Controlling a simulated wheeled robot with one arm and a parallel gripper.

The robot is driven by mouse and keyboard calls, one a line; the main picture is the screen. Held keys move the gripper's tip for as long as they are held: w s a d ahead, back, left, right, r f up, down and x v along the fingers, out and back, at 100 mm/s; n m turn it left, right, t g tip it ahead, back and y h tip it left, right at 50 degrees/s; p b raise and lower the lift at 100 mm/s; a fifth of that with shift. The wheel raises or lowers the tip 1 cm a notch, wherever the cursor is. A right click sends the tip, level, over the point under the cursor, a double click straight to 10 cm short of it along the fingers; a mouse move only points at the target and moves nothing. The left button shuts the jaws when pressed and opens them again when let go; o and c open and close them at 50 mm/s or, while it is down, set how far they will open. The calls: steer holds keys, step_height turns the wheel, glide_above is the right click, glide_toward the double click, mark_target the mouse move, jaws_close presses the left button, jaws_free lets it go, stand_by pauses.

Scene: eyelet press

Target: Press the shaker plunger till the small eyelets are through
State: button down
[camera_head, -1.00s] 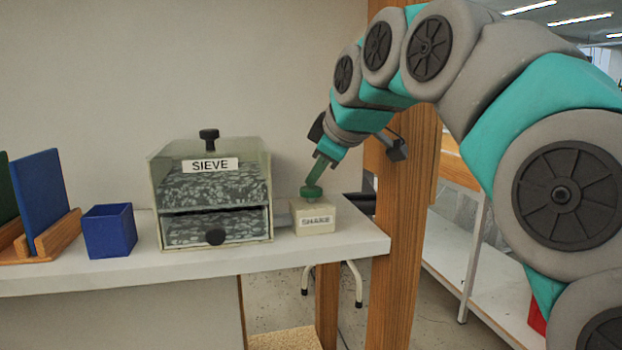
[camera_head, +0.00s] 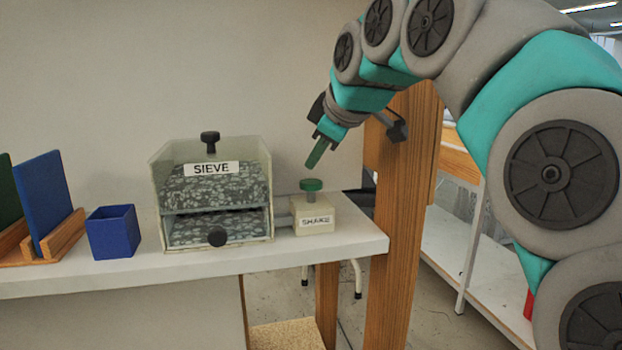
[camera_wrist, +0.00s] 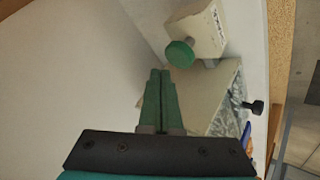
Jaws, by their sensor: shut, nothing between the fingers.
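The shaker plunger (camera_head: 311,185) is a green round knob on a short stem, standing up from the cream SHAKE box (camera_head: 314,216). It also shows in the wrist view (camera_wrist: 181,53), apart from my fingertips. My gripper (camera_head: 317,158) is shut and empty, a little above the plunger. Its two green fingers lie together in the wrist view (camera_wrist: 160,80). The clear SIEVE box (camera_head: 268,200) stands just left of the SHAKE box. Grey speckled material fills its upper level (camera_head: 205,187) and its lower drawer (camera_head: 192,232). I cannot make out single eyelets.
A blue cup (camera_head: 111,233) and a blue panel (camera_head: 48,200) in a wooden rack stand left. A wooden post (camera_head: 398,220) rises beside the shelf's (camera_head: 130,270) right end.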

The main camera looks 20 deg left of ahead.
mark_target(316, 183)
steer(key=shift+r+p, duration=1.4)
steer(key=shift+r, duration=0.85)
steer(key=shift+f, duration=0.1)
